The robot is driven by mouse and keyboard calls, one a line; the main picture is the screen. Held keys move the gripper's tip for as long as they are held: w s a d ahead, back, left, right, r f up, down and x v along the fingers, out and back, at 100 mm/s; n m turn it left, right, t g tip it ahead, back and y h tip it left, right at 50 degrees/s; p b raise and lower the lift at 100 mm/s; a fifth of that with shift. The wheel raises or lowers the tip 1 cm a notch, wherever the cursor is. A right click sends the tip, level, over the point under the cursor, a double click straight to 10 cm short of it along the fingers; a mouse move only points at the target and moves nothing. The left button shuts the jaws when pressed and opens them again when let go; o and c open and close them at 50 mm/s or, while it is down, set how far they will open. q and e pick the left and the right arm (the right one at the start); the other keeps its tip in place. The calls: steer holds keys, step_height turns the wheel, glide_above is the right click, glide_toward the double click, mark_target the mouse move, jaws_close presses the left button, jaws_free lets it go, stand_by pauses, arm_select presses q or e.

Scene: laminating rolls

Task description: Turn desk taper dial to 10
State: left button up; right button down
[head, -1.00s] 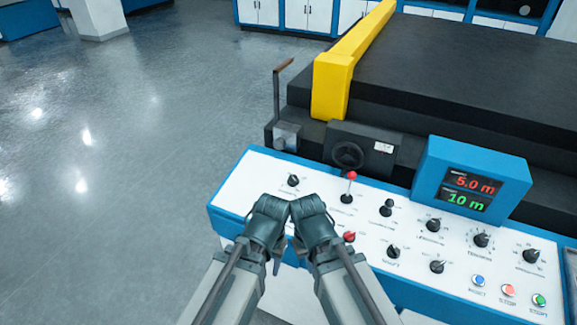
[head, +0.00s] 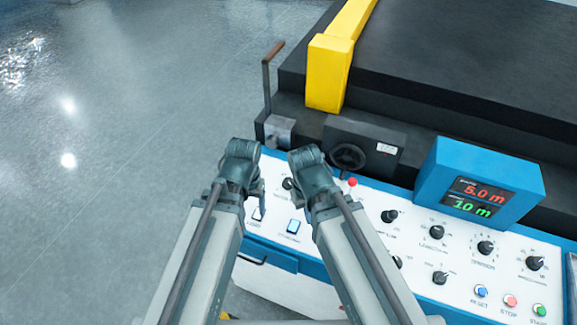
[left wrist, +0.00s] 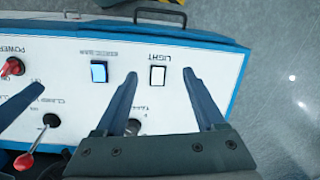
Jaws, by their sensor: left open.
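One small black dial (head: 287,184) at the far left of the desk shows between my two grippers. My left gripper (head: 238,192) is above the desk's left end. The left wrist view shows its open, empty fingers (left wrist: 160,78) on either side of the light switch (left wrist: 157,76). A dial (left wrist: 133,127) lies partly hidden behind the gripper body.
A red-tipped lever (head: 352,182) stands close to my right gripper. A blue display box (head: 478,190) reads 5.0 m and 10 m. The black machine bed (head: 450,75) with a yellow guard (head: 330,75) lies behind the desk. Open floor (head: 130,110) is at left.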

arm_select(q)
steer(key=w+a+r+p, duration=0.2)
steer(key=a+r+p, duration=0.1)
steer(key=r, duration=0.3)
steer(key=r+m+t+h+p, duration=0.1)
steer(key=m+t+h+p, duration=0.1)
steer(key=m, duration=2)
glide_above(288, 181)
steer(key=s+a, duration=0.1)
steer(key=s, duration=0.1)
steer(key=shift+r, duration=0.15)
arm_select(e)
step_height(288, 181, up, 7)
steer(key=shift+s+f, duration=0.1)
arm_select(q)
steer(key=b+x, duration=1.3)
steer(key=x, duration=0.1)
steer(key=shift+s+a+b, duration=0.3)
steer(key=shift+s+b, duration=0.05)
steer(key=shift+b, duration=0.05)
arm_select(e)
step_height(288, 181, down, 14)
steer(key=shift+r, duration=0.25)
steer(key=shift+r, duration=0.1)
